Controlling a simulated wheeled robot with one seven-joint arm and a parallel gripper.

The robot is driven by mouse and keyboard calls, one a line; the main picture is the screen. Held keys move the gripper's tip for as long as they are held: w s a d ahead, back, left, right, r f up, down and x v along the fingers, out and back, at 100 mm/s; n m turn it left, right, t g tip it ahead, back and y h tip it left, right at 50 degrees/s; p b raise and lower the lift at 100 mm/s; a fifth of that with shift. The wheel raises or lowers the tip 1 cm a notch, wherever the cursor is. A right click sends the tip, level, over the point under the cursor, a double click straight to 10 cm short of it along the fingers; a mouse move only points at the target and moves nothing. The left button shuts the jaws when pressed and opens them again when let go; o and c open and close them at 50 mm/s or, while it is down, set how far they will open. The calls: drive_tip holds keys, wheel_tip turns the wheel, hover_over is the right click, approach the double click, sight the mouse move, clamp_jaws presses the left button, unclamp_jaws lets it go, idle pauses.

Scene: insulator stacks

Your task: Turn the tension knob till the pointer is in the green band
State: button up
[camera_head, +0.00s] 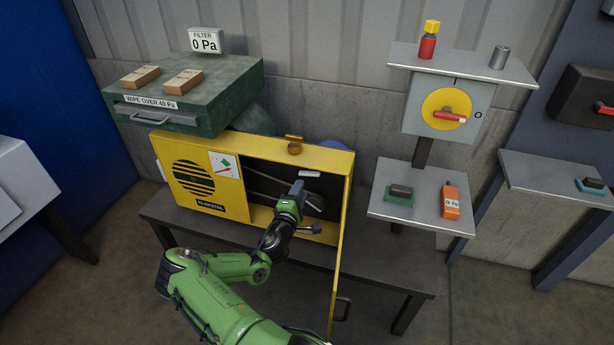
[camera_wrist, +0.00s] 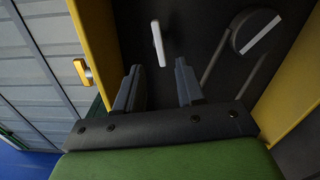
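The yellow machine housing (camera_head: 250,212) stands on a dark bench, its right part open. On its front is a white gauge card (camera_head: 213,159) with a green patch and a red pointer; the pointer appears to lie below the green. A brass-orange knob (camera_head: 295,148) sits at the top edge; it also shows in the wrist view (camera_wrist: 84,71), left of the fingers. Which part is the tension knob is not labelled. My gripper (camera_head: 298,188) reaches into the opening. In the wrist view my gripper (camera_wrist: 160,82) is open and empty, facing a pale bar (camera_wrist: 158,43) beyond the fingertips.
A dark disc with a white stripe (camera_wrist: 257,33) and belt runs lie right of the fingers. Yellow walls flank the opening. The green filter box (camera_head: 230,92) stands behind at left. A shelf (camera_head: 400,208) with small devices stands at right.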

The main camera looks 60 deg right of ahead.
sight(307, 175)
drive_tip(key=d, duration=0.3)
drive_tip(key=w+d+b, duration=0.1)
drive_tip(key=d, duration=0.5)
drive_tip(key=shift+w+d, duration=0.1)
drive_tip(key=shift+w, duration=0.15)
drive_tip(key=shift+c, duration=0.4)
clamp_jaws()
